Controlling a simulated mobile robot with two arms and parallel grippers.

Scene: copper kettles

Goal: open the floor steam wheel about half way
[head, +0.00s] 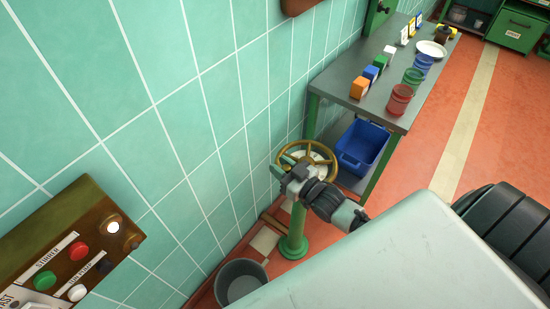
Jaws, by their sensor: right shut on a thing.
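The floor steam wheel (331,153) is a brass-coloured handwheel on a green floor pedestal (294,240), close to the tiled wall. My right gripper (282,166) is at the near left side of the wheel and shut on its rim. The gripper and wrist cover part of the rim and the spokes. How far the wheel is turned cannot be told from this view. My left gripper is not in view.
A grey bucket (238,280) stands on the floor left of the pedestal. Behind the wheel is a metal table (340,82) with small boxes and coloured cups, and a blue bin (362,147) below. A button panel (75,235) is at the lower left.

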